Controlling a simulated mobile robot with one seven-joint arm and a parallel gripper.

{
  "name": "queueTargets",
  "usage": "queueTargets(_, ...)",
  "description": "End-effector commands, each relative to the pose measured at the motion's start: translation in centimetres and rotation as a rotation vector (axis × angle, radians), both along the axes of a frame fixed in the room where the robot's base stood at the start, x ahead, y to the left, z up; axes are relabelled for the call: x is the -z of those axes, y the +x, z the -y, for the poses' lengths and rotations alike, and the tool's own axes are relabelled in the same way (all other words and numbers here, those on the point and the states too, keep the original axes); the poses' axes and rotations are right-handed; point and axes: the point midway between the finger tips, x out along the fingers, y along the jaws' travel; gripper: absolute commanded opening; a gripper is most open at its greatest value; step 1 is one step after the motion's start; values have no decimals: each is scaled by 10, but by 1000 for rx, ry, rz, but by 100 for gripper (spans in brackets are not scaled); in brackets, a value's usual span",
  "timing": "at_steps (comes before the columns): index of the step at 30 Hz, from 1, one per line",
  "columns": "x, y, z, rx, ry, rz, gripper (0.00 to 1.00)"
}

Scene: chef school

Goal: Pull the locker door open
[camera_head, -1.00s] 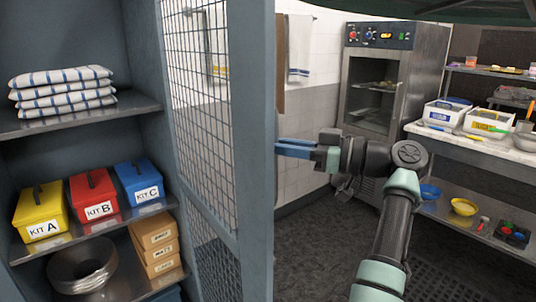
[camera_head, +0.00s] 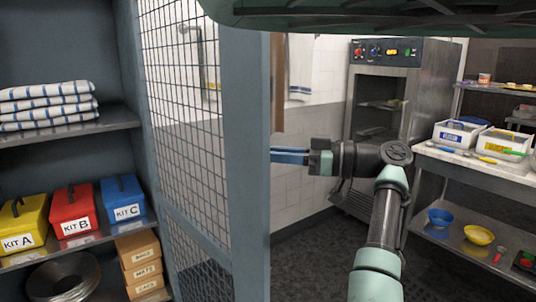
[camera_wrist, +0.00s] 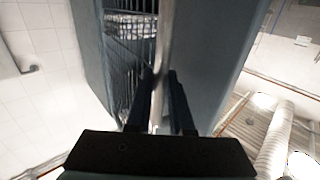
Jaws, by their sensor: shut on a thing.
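The locker door (camera_head: 245,180) is a blue-grey frame with a wire mesh panel (camera_head: 185,110). It stands open beside the locker, whose shelves show at the left in the head view. My gripper (camera_head: 274,156) is at the right edge of the door frame, reaching in from the right. In the wrist view my gripper (camera_wrist: 163,78) has its two dark fingers around a narrow upright part of the door, and they are shut on it. Whether this part is a handle or the bare edge I cannot tell. The fingertips are partly hidden by the frame.
The locker shelves (camera_head: 75,136) hold folded striped towels (camera_head: 45,105), yellow, red and blue kit boxes (camera_head: 72,212) and small brown boxes (camera_head: 140,263). A steel oven (camera_head: 385,100) and a counter (camera_head: 475,165) stand at the right. Dark floor (camera_head: 315,255) is clear between.

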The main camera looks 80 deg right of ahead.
Motion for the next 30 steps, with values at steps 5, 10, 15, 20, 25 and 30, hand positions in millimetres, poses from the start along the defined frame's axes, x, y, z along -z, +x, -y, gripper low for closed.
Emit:
queueTargets(5, -6, 4, 0, -1, -7, 7, 0)
queueTargets(10, -6, 3, 0, 0, -8, 6, 31)
queueTargets(15, -3, 2, 0, 0, -4, 3, 50)
queueTargets(20, -2, 1, 0, 1, -3, 2, 50)
queueTargets(25, -1, -7, 0, 2, -2, 2, 50)
queueTargets(30, 0, -38, 0, 6, -3, 4, 50)
